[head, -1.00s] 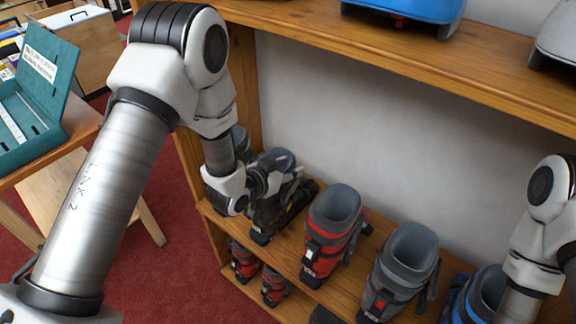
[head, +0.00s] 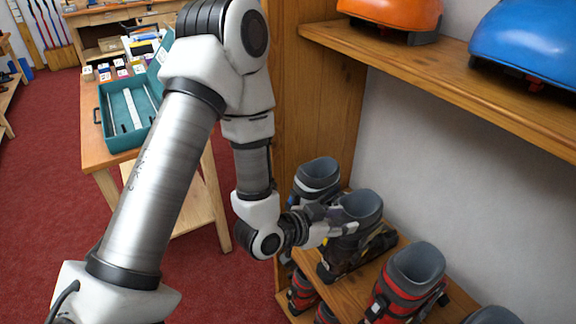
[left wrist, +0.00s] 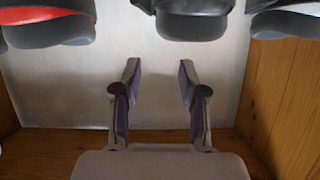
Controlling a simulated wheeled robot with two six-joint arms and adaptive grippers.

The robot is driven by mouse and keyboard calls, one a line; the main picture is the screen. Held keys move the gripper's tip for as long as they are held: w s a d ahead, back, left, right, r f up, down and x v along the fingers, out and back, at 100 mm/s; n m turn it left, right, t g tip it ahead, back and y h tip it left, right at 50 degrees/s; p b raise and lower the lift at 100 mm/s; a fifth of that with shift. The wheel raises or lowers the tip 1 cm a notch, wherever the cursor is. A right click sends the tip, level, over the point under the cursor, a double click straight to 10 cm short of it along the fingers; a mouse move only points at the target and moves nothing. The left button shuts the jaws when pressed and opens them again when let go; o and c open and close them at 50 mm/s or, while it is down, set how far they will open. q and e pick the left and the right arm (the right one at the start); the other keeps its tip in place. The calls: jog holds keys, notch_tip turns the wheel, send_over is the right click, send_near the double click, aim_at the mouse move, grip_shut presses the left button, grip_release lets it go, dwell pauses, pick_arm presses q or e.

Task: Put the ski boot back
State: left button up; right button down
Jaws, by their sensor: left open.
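Several ski boots stand on a wooden shelf in the head view: a grey one with white trim (head: 317,176), a black one with yellow marks (head: 350,258) and a red one (head: 408,290). I cannot tell which one the task means. My left gripper (head: 338,226) is at the black boot's upper part and partly covers it. In the left wrist view the left gripper (left wrist: 160,82) is open, with nothing between its fingers. A dark boot (left wrist: 195,22) lies beyond the fingertips at the top, with a red-and-grey boot (left wrist: 48,25) to its left. My right gripper is out of view.
An upper shelf (head: 445,75) overhangs the boots and bears an orange item (head: 392,14) and a blue item (head: 530,42). More red boots (head: 302,293) stand below. A wooden upright (head: 312,100) closes the left end. A table with a teal box (head: 128,112) stands left.

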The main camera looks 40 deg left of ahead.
pick_arm(q)
jog(key=s+a+f+n+g+y, duration=0.1)
jog(key=s+f+g, duration=0.5)
jog(key=s+f, duration=0.6)
jog(key=s+a+f+n+g+y, duration=0.1)
jog(key=s+f+n+g+y, duration=0.2)
jog(key=s+f, duration=0.9)
jog(key=f+g, duration=0.1)
jog(key=g, duration=0.2)
jog(key=shift+s+a+f+n+g, duration=0.15)
jog(key=shift+a+f+n+g, duration=0.15)
jog(key=shift+a+f+n, duration=0.1)
